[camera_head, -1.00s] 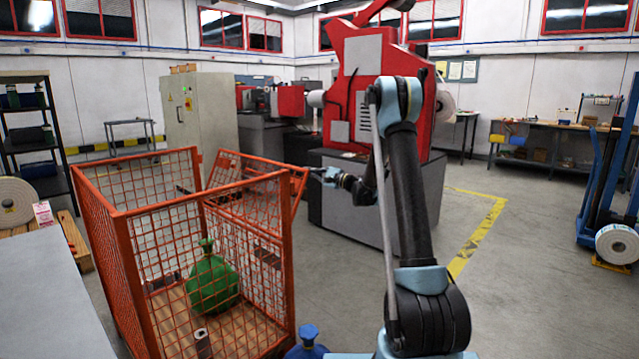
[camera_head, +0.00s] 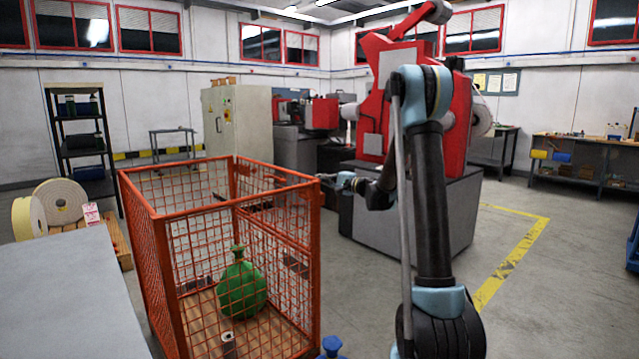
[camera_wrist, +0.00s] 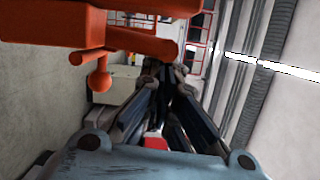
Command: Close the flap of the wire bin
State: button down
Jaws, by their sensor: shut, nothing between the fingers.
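The orange wire bin (camera_head: 165,245) stands left of centre in the head view. Its mesh flap (camera_head: 275,207) is on the right side and now stands near upright, roughly in line with that side's wall. I cannot tell whether it is fully home or latched. My gripper (camera_head: 327,179) is shut and empty, just outside the bin by the flap's upper right corner. In the wrist view, my dark fingers (camera_wrist: 168,88) are together, and orange bars (camera_wrist: 140,38) with a round knob (camera_wrist: 99,80) are close beside them. Whether they touch is unclear.
Inside the bin are a green sack (camera_head: 241,288) and a small roll (camera_head: 228,342). A grey table (camera_head: 70,300) is at the front left. The red and grey machine (camera_head: 455,215) stands behind my arm.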

dwell(0.3)
jog(key=s+d, duration=0.1)
jog(key=d, duration=1)
jog(key=w+a, duration=0.1)
jog(key=a, duration=1)
jog(key=shift+w, duration=0.4)
